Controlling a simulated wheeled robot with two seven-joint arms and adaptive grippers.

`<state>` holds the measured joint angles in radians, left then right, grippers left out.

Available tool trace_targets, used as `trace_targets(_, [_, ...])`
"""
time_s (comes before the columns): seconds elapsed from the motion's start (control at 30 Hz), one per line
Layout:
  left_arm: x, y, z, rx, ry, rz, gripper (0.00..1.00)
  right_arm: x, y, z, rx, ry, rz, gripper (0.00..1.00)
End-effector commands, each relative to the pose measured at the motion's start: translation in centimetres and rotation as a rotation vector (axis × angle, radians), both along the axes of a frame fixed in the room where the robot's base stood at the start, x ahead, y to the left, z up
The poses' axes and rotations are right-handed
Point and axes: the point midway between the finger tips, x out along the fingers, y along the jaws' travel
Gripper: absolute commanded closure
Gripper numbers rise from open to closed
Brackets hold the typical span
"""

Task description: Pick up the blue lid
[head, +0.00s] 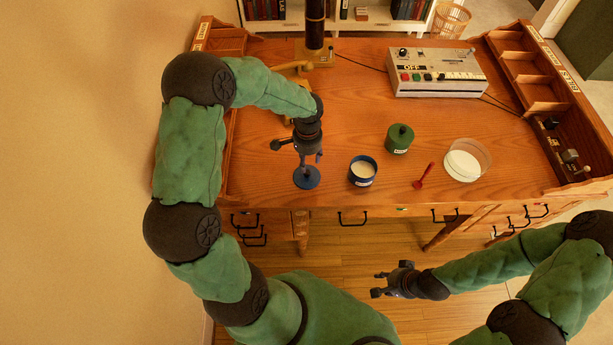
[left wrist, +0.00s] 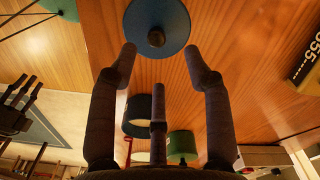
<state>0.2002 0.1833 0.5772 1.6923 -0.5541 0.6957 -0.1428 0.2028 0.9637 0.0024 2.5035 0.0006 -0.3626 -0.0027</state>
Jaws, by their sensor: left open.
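The blue lid (head: 307,178) is a flat disc with a small dark knob, lying on the wooden desk near its front edge. In the left wrist view the blue lid (left wrist: 158,24) is ahead of the fingertips, with its knob near the middle. My left gripper (head: 306,160) is just above the lid in the head view, fingers pointing down at it. In the left wrist view my left gripper (left wrist: 163,70) is open, with nothing between its fingers. My right gripper (head: 378,283) is in front of the desk, away from the lid, its fingers apart and empty.
A blue open jar (head: 363,171) with pale contents stands right of the lid. A control box (head: 436,73) and a lamp base (head: 314,55) stand behind.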

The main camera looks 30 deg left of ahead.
Motion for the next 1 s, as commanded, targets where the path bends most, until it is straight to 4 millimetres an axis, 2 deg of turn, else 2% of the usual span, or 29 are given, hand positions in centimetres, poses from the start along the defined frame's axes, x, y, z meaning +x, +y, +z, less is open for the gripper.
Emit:
trace_targets(0.03, [0.0,0.0,-0.9,-0.001,0.001,-0.001,0.50,0.0,0.0,-0.3,0.000,0.000,0.000,0.62])
trace_targets(0.27, [-0.1,-0.1,-2.2,-0.001,0.000,-0.001,0.50,0.0,0.0,-0.7,0.000,0.000,0.000,0.62])
trace_targets(0.57, [-0.3,-0.2,-6.2,-0.002,0.001,0.000,0.50,0.0,0.0,-2.2,0.000,0.000,0.000,0.62])
trace_targets(0.83, [-0.3,-0.2,-6.5,-0.002,-0.001,0.000,0.50,0.0,0.0,-2.2,0.000,0.000,0.000,0.62])
trace_targets(0.87, [-0.3,-0.2,-6.5,-0.002,-0.001,0.000,0.56,0.0,0.0,-2.2,0.000,0.000,0.000,0.62])
trace_targets(1.0, [-0.3,-0.2,-6.5,-0.002,-0.001,0.000,0.95,0.0,0.0,-2.2,0.000,0.000,0.000,0.62])
